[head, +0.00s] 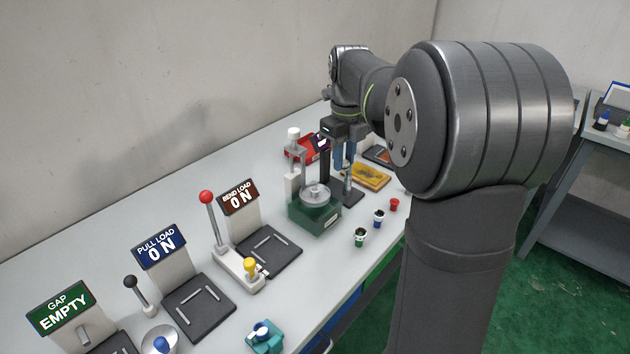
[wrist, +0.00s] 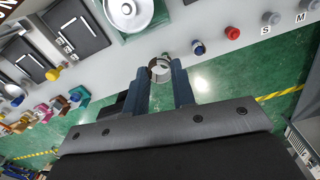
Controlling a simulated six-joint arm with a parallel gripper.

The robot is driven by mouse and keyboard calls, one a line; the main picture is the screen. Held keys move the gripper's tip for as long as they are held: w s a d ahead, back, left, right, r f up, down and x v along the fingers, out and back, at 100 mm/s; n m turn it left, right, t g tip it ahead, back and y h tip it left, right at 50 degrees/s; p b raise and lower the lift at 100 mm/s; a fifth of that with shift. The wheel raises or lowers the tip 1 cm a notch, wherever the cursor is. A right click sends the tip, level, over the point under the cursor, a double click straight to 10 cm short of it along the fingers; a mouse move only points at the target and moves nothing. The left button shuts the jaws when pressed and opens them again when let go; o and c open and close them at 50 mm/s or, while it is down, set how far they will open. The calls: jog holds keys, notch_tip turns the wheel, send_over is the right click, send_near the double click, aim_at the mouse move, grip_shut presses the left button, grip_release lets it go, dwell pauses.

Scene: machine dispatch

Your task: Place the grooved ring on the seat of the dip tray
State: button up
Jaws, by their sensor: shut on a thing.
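My gripper (wrist: 161,80) has two blue fingers shut on a small metallic ring (wrist: 153,66), held at the fingertips in the wrist view. The grooves on it are too small to make out. In the head view my gripper (head: 345,163) is above the far part of the bench, near a dark post, and the ring cannot be made out there. A shallow yellow tray (head: 372,180) lies on the bench just right of the gripper. I cannot tell for sure that it is the dip tray, and no seat shows clearly.
A green machine (head: 315,219) with a silver disc stands nearer on the bench. A red bin (head: 299,148) is behind. Load stations with signs and levers fill the left.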

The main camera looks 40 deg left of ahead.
send_over(315, 187)
notch_tip(315, 187, down, 4)
jog(key=shift+s+d+f, duration=0.1)
jog(key=shift+f, duration=1.95)
jog(key=shift+f, duration=0.1)
jog(key=o, duration=1)
jog(key=shift+c, duration=0.2)
notch_tip(315, 187, up, 12)
jog(key=shift+f, duration=4.05)
